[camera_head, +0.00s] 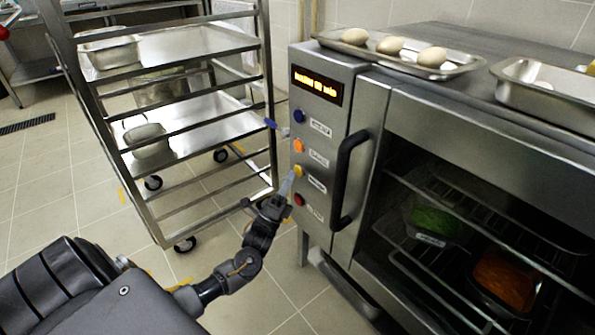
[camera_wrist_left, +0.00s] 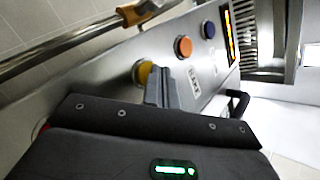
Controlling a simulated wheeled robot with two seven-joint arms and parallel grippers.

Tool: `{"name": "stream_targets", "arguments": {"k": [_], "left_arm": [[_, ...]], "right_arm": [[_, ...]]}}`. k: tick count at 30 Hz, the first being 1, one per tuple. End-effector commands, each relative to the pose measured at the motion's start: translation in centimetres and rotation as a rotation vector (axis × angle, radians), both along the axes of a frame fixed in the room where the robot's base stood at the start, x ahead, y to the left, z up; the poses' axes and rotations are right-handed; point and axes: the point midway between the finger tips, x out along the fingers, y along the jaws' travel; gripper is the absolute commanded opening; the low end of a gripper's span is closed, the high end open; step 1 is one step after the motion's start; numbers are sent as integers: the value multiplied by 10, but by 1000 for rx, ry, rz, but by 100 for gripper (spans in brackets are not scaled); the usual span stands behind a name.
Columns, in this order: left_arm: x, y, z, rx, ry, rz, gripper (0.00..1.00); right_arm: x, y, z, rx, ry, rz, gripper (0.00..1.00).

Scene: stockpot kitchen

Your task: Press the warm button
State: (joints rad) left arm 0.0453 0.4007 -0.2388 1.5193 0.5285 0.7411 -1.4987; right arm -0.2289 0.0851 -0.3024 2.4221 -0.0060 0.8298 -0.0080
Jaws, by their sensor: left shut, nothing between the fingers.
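The oven's control panel (camera_head: 318,140) has a column of round buttons: blue (camera_head: 298,116), orange (camera_head: 298,146), yellow (camera_head: 298,171) and red (camera_head: 298,199). The orange button (camera_wrist_left: 183,47) and blue button (camera_wrist_left: 208,29) are clear.
An orange-lit display (camera_head: 317,85) sits above the buttons. A black door handle (camera_head: 347,180) stands out just right of the panel. A metal rack (camera_head: 190,120) on wheels stands to the left. Food containers are inside.

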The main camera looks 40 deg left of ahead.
Motion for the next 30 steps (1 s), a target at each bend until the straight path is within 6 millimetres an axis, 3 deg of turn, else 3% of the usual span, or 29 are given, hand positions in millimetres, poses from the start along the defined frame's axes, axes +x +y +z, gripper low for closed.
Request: {"name": "stream_targets", "arguments": {"k": [17,30], "left_arm": [[-12,4,1,1,-1,2,0],[-51,16,2,1,1,2,0]], "right_arm": [[0,0,9,-4,-4,0,41],[0,1,26,-1,-1,0,41]]}}
